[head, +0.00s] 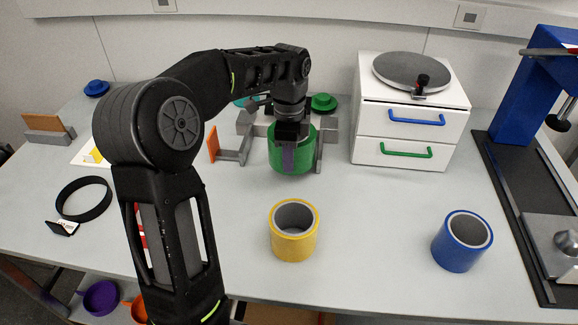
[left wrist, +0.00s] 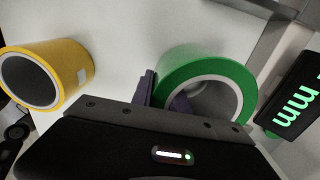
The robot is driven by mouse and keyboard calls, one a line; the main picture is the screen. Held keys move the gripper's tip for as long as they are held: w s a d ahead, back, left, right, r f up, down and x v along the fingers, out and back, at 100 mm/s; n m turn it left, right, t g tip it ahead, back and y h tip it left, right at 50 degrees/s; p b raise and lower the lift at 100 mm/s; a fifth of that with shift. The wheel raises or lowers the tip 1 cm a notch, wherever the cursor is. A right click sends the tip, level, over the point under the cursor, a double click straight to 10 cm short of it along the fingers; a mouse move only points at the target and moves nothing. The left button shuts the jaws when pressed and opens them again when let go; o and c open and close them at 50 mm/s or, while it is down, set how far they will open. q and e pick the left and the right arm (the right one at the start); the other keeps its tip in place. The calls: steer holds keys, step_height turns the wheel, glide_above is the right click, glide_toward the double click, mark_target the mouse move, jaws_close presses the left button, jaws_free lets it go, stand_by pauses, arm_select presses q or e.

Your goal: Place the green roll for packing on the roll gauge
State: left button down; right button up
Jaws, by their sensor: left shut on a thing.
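The green roll (head: 292,163) is held in my left gripper (head: 289,150), in front of a grey frame that looks like the roll gauge (head: 247,127). In the left wrist view the green roll (left wrist: 173,70) has a grey core. The fingers of my left gripper (left wrist: 164,95) are shut on its wall, one outside and one inside. A dark display (left wrist: 296,95) with green "mm" letters stands close beside the roll in that view. The arm hides part of the frame. I cannot tell whether the roll rests on it. My right gripper is not in view.
A yellow roll (head: 294,246) and a blue roll (head: 462,241) stand at the front. A white drawer unit (head: 362,128) with a round grey plate (head: 410,70) stands behind. A blue press (head: 530,100) is at the right. The table between the rolls (head: 375,230) is clear.

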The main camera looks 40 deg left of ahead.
arm_select(q)
steer(key=shift+f, duration=1.45)
steer(key=shift+f, duration=0.2)
steer(key=c, duration=1.3)
jaws_free()
